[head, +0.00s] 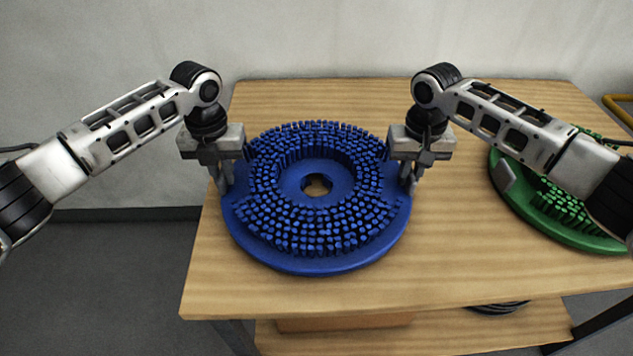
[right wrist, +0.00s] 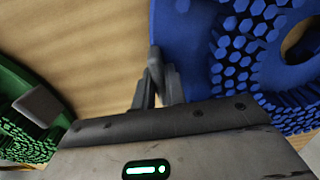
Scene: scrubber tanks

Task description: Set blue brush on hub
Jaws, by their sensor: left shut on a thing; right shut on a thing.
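The blue brush (head: 318,262) is a round disc with blue bristles facing up and a hole in its middle. It lies over the left part of the wooden table. My left gripper (head: 224,186) is shut on its left rim. My right gripper (head: 409,186) is shut on its right rim. In the right wrist view the fingers (right wrist: 157,85) meet at the edge of the blue brush (right wrist: 180,40). I cannot make out a hub in either view.
A green brush (head: 545,215) lies at the table's right side, partly behind my right arm; it also shows in the right wrist view (right wrist: 30,125). The wooden table (head: 450,270) is bare between the brushes. A lower shelf (head: 440,335) holds a partly hidden dark round thing. A wall stands behind.

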